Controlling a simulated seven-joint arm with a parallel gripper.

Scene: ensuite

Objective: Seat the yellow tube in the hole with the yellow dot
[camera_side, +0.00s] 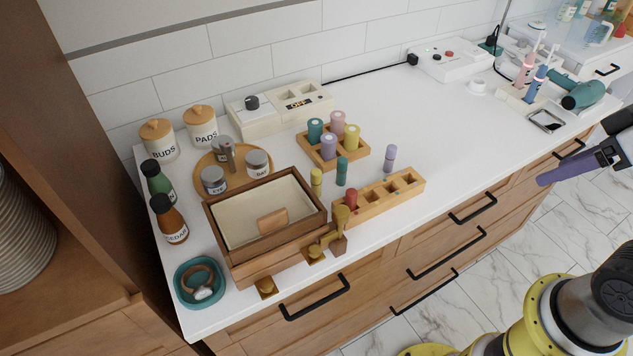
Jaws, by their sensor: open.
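The slim yellow tube (316,182) stands upright on the white counter, just right of the wooden box. A long wooden rack (418,192) with a row of square holes lies to its right near the counter's front edge. A red tube (351,198) sits in the rack's left end; the holes to its right look empty. The colored dots are too small to tell apart. A teal tube (342,170) and a lavender tube (390,157) stand upright behind the rack. My gripper (545,180) is open and empty at the right, beyond the counter front, far from the yellow tube.
A wooden tray (313,150) with thicker colored cylinders, including a yellow one, stands behind the tubes. The wooden box (265,213) and brass fittings (320,247) crowd the left front. Jars (157,141) stand further left. The counter right of the rack is clear.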

